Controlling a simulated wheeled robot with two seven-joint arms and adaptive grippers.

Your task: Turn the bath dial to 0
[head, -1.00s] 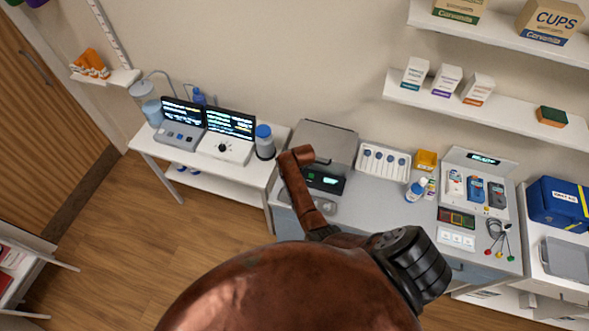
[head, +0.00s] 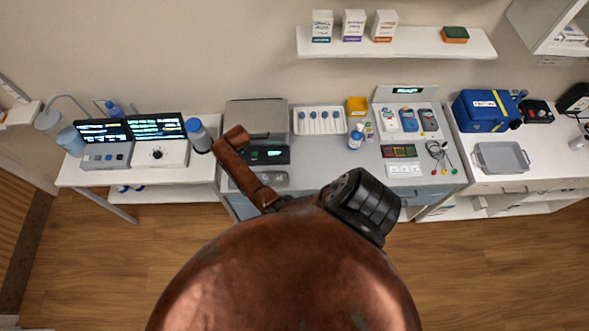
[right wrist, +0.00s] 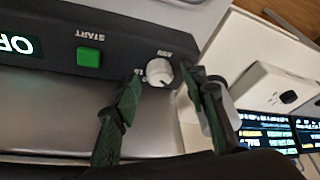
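The bath (head: 257,112) is a grey box with a closed lid and a dark front panel, beside the screens in the head view. In the right wrist view its panel is upside down, with a green START button (right wrist: 89,58), a lit display (right wrist: 18,44) and the pale round bath dial (right wrist: 159,72). My right gripper (right wrist: 162,78) is open, with one dark green finger on either side of the dial. I cannot tell whether they touch it. The dial's setting is unclear and its scale is partly hidden. My left gripper is not in view.
My brown arm covers the lower middle of the head view and part of the bath's front. Left of the bath stand a blue-capped bottle (head: 198,135) and a white unit with a black knob (head: 159,155). A white tray (head: 320,120) lies to its right.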

